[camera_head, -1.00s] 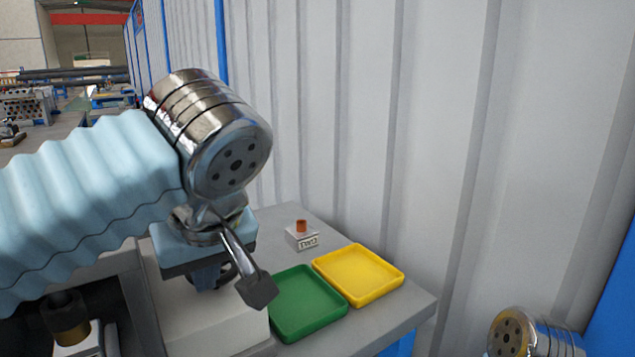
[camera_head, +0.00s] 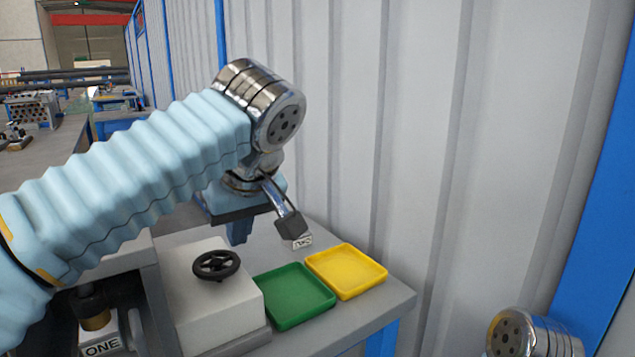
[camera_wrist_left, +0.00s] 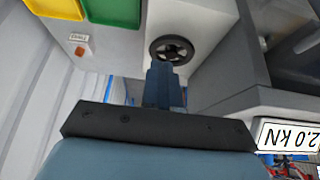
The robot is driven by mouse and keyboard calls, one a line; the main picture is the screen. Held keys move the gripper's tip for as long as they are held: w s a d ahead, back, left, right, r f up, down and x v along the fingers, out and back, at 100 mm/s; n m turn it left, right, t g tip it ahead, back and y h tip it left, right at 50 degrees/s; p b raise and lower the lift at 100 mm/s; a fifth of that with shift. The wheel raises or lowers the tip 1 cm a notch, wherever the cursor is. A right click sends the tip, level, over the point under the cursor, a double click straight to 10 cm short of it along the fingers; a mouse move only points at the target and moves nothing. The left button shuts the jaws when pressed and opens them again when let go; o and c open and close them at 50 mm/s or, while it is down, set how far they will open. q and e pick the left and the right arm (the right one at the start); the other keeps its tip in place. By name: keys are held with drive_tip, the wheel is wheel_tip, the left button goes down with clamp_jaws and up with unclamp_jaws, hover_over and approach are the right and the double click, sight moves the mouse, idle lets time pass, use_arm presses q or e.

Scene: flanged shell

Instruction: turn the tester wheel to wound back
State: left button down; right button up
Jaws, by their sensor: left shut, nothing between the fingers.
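The tester wheel (camera_head: 216,264) is a black spoked handwheel on top of a white box (camera_head: 205,310). It also shows in the left wrist view (camera_wrist_left: 172,50), just beyond the fingertips. My left gripper (camera_head: 238,238) has blue fingers, shut and empty. In the head view it is above the bench, to the right of and beyond the wheel, apart from it. In the left wrist view the shut fingers (camera_wrist_left: 162,68) overlap the wheel's lower edge in the picture, but a gap in depth shows in the head view. My right gripper is out of view.
A green tray (camera_head: 293,296) and a yellow tray (camera_head: 346,271) lie right of the box. A corrugated wall (camera_head: 420,130) stands close behind.

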sight(218, 271)
use_arm(q)
wheel_tip(218, 271, down, 7)
drive_tip(key=b, duration=0.2)
drive_tip(key=shift+r+b, duration=0.15)
drive_tip(key=shift+b, duration=0.25)
drive_tip(key=shift+w+a, duration=0.1)
idle(0.4)
drive_tip(key=shift+a, duration=0.15)
drive_tip(key=shift+s+a, duration=1.2)
drive_tip(key=shift+a, duration=0.55)
drive_tip(key=shift+s+b, duration=0.15)
drive_tip(key=shift+b, duration=0.15)
